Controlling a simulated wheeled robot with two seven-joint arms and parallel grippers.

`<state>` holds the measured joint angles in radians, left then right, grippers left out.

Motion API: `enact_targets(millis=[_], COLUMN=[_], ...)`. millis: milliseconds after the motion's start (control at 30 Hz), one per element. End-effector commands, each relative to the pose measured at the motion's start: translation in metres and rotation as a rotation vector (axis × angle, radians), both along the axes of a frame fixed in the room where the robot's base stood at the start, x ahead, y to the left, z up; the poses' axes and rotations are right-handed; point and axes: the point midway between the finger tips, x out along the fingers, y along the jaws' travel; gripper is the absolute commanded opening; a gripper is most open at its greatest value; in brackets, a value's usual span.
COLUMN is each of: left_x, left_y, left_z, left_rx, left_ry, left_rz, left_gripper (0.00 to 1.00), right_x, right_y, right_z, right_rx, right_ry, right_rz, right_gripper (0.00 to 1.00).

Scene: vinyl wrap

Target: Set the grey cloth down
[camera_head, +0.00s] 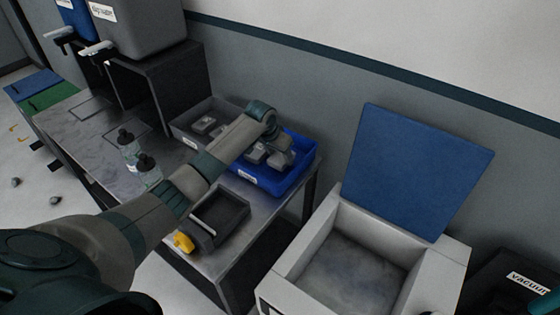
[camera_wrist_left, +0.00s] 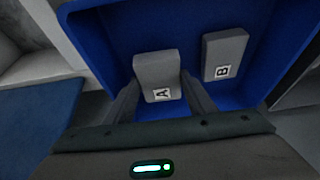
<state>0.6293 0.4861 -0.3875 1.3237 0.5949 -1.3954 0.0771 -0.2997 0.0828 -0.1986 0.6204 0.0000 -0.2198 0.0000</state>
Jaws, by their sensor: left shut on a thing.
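The grey cloth, a folded block-like piece marked A (camera_wrist_left: 157,72), is between the fingers of my left gripper (camera_wrist_left: 160,98) in the left wrist view. My left gripper (camera_head: 280,150) is shut on it, inside or just over the blue tray (camera_head: 269,184). I cannot tell whether the cloth touches the tray floor. A second grey piece marked B (camera_wrist_left: 225,54) lies in the tray beside it, apart from the fingers. My right gripper is not in view.
A grey tray (camera_head: 184,133) with grey pieces stands left of the blue tray. A dark open box (camera_head: 220,217) and a yellow item (camera_head: 183,242) are at the table's front. Two bottles (camera_head: 148,170) stand further left. A white bin with a raised blue lid (camera_head: 415,170) is at right.

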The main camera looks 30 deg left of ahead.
Motion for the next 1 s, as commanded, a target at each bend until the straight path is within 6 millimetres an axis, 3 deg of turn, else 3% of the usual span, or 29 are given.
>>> enact_targets(millis=[233, 667, 700, 767, 1000], left_x=[-0.001, 0.0, 0.0, 0.0, -0.001], left_y=[0.0, 0.0, 0.0, 0.0, 0.0], left_z=[-0.026, -0.032, -0.033, -0.032, -0.032], left_rx=[0.0, 0.001, 0.0, 0.001, 0.001], left_ry=[0.003, 0.001, 0.001, 0.001, 0.001], left_rz=[0.0, -0.001, 0.0, -0.001, -0.001], left_gripper=[0.29, 0.29, 0.52, 0.67, 0.69], right_x=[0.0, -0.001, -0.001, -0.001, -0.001], right_y=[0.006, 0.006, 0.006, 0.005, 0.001], right_z=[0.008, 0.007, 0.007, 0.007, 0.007], right_rx=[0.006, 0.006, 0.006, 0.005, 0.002], right_ry=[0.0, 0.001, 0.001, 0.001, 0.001], right_rz=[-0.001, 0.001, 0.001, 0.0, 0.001], right_gripper=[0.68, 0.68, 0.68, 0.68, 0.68])
